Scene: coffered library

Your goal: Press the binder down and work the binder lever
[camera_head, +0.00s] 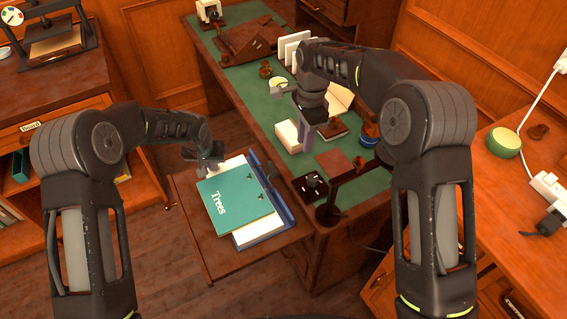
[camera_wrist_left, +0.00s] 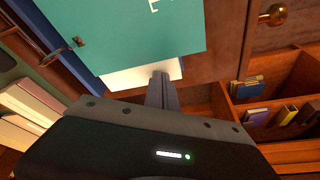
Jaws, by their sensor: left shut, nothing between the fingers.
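The blue binder (camera_head: 282,208) lies open on a pull-out wooden board (camera_head: 215,251) beside the desk. A teal sheet marked "Trees" (camera_head: 235,210) and white paper (camera_head: 250,237) lie on it. Small metal parts (camera_head: 271,177) sit along its right side; a metal piece like a lever (camera_wrist_left: 58,52) shows at the upper left of the left wrist view. My left gripper (camera_head: 210,165) is shut and empty at the binder's far edge, its fingertips (camera_wrist_left: 160,80) over the white paper in the wrist view; contact is unclear. My right gripper (camera_head: 331,129) hangs above the desk, its opening unclear.
Shelves with books (camera_wrist_left: 270,112) stand beyond the board. A side table (camera_head: 520,185) at right holds a power strip (camera_head: 548,187).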

